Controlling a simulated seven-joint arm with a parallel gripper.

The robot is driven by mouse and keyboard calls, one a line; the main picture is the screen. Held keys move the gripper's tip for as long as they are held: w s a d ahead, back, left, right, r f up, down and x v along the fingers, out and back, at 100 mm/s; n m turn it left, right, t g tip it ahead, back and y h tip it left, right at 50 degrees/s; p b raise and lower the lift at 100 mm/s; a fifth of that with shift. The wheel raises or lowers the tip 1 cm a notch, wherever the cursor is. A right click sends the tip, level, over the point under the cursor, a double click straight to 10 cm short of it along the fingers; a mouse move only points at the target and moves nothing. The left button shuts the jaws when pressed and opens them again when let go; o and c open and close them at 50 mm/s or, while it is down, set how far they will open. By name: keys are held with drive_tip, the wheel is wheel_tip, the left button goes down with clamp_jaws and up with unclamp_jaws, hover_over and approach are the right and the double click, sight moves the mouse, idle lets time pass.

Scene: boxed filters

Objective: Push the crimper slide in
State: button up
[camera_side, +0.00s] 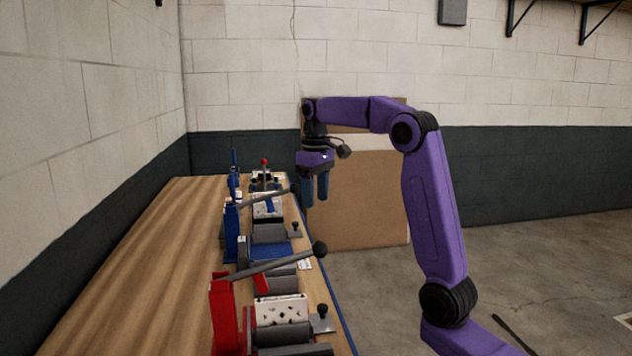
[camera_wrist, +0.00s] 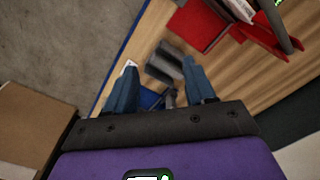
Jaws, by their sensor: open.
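My gripper (camera_side: 316,190) points down in the air beside the bench's right edge, with its blue fingers apart and nothing between them. In the wrist view my gripper (camera_wrist: 160,84) is also open. Hand-lever presses stand along the bench: a red one (camera_side: 228,315) nearest the side camera and a blue one (camera_side: 231,232) behind it. A small plate with a black knob (camera_side: 321,318) is at the red press's right side; a similar knobbed piece (camera_side: 294,231) is by the blue press. I cannot tell which is the crimper slide. Grey blocks (camera_wrist: 165,62) show beyond my fingertips.
The wooden bench (camera_side: 140,250) is clear on its left side. A further lever with a red knob (camera_side: 264,162) stands at the far end. A brown board (camera_side: 365,200) leans on the wall behind my arm. Open floor lies to the right.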

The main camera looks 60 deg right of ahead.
drive_tip(key=shift+w+d+r, duration=0.1)
drive_tip(key=shift+d+r, duration=0.1)
drive_tip(key=shift+r, duration=0.5)
drive_tip(key=shift+w+d+r, duration=0.1)
drive_tip(key=shift+d+r, duration=0.1)
drive_tip(key=shift+r, duration=0.45)
drive_tip(key=s+a+f+n, duration=0.3)
drive_tip(key=s+a+f, duration=0.15)
drive_tip(key=a, duration=0.65)
drive_tip(key=s+a+f+n, duration=0.3)
drive_tip(key=s+a, duration=0.3)
drive_tip(key=a, duration=0.4)
drive_tip(key=s+a+f+n, duration=0.1)
drive_tip(key=s+f+n, duration=0.2)
drive_tip(key=s, duration=0.7)
drive_tip(key=s+a+f+n, duration=0.1)
drive_tip(key=s+f+n, duration=0.2)
drive_tip(key=s+f, duration=0.3)
drive_tip(key=s, duration=0.4)
drive_tip(key=shift+s+a+f+n, duration=0.3)
drive_tip(key=shift+s+f, duration=0.05)
drive_tip(key=shift+s, duration=0.05)
